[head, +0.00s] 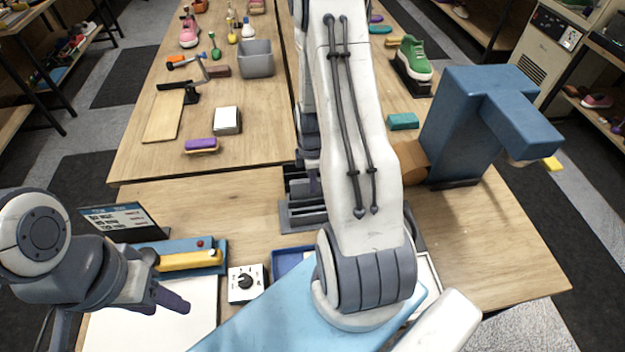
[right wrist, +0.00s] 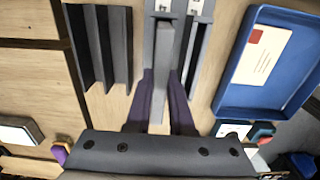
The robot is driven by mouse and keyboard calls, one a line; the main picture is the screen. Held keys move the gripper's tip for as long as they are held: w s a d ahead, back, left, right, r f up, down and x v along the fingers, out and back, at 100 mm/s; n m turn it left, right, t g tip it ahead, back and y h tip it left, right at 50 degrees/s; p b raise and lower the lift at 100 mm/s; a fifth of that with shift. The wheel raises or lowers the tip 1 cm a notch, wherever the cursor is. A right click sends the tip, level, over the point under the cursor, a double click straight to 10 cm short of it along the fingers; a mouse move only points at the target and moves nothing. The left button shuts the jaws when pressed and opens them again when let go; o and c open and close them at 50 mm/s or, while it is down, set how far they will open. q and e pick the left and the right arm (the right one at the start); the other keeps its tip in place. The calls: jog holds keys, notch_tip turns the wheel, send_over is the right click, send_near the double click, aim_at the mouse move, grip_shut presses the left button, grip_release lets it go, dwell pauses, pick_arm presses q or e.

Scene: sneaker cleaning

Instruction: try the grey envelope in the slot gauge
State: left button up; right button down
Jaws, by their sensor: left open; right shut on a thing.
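In the right wrist view my right gripper (right wrist: 160,105) is shut on the grey envelope (right wrist: 161,70), which is seen nearly edge-on as a narrow grey strip. The envelope points toward the grey slot gauge (right wrist: 192,60), which has two white labels at its far end. The envelope overlaps the gauge in this view; I cannot tell whether it is in a slot or above it. In the head view my right arm hides the right gripper, the envelope and most of the gauge. My left gripper (head: 170,298) is open and empty above a white sheet at the front left.
A grey divided rack (right wrist: 100,50) stands beside the gauge. A blue tray (right wrist: 222,98) on the other side holds a white envelope (right wrist: 262,52) with a red mark. A dial box (head: 247,283) and a yellow-and-blue device (head: 190,259) are near my left gripper. A blue machine (head: 450,130) stands right.

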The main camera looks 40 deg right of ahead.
jog(key=shift+f+b, duration=1.2)
jog(key=shift+f, duration=0.4)
jog(key=c, duration=0.7)
grip_release()
notch_tip(320, 180, up, 10)
jog(key=shift+r+b, duration=0.25)
jog(key=shift+b, duration=0.55)
jog(key=s+a+r+m, duration=0.1)
jog(key=a+r, duration=0.3)
jog(key=a, duration=0.7)
jog(key=s+a+r+m, duration=0.1)
jog(key=s+a+r, duration=0.15)
jog(key=a, duration=0.75)
jog(key=s+a+r, duration=0.1)
jog(key=s+a, duration=0.2)
jog(key=s, duration=0.1)
jog(key=s+a+r+m, duration=0.1)
jog(key=s+a, duration=0.2)
jog(key=s, duration=0.1)
jog(key=s+a+r+m+y, duration=0.1)
jog(key=s+a+r, duration=0.1)
jog(key=s+a, duration=0.1)
jog(key=shift+s+a+b, duration=0.2)
jog(key=shift+s, duration=0.25)
jog(key=shift+s+a+b, duration=0.2)
jog(key=shift+s, duration=0.25)
